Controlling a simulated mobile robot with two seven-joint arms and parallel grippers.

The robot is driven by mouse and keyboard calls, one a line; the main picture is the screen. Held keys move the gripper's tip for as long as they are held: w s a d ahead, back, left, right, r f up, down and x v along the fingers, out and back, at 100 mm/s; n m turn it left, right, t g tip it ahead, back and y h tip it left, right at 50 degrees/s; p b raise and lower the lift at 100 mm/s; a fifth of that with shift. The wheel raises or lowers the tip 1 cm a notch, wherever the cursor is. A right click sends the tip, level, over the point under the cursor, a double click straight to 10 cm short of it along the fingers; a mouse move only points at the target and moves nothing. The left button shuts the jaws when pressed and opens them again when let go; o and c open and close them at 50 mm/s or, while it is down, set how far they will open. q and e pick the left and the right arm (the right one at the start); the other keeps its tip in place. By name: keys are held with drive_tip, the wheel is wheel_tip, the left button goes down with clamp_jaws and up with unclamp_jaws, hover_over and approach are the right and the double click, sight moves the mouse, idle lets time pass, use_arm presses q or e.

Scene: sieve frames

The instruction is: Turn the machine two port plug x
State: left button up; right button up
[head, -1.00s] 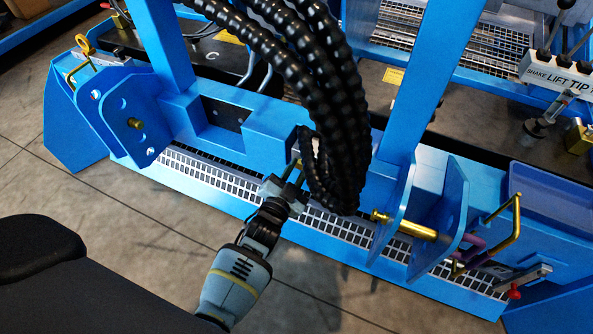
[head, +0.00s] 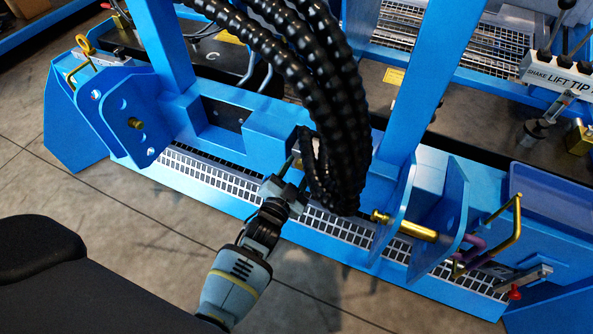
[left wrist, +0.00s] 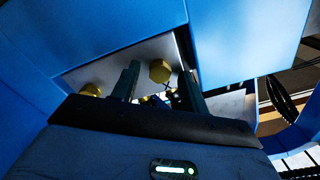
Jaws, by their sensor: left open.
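In the left wrist view, a brass hex plug (left wrist: 160,71) shows on a pale metal plate (left wrist: 128,62), close to and between my left gripper's fingers as seen there. A second brass plug (left wrist: 91,90) sits to its left, outside the fingers. I cannot tell which of them is plug x. My left gripper (left wrist: 160,88) is open, and nothing appears clamped in it. In the head view my left gripper (head: 294,174) is at the front of the blue machine (head: 272,135), just left of the hanging black hoses. The plugs are hidden or too small there. My right gripper is not in view.
Thick black hoses (head: 335,100) hang directly right of my left gripper. A blue bracket with a brass pin (head: 418,230) stands further right. A slotted step (head: 215,178) runs along the machine's front. The concrete floor (head: 150,215) before it is clear.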

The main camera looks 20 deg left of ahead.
use_arm(q)
drive_tip(key=shift+s, duration=0.45)
drive_tip(key=s+p, duration=0.2)
drive_tip(key=s, duration=0.5)
drive_tip(key=shift+a, duration=0.15)
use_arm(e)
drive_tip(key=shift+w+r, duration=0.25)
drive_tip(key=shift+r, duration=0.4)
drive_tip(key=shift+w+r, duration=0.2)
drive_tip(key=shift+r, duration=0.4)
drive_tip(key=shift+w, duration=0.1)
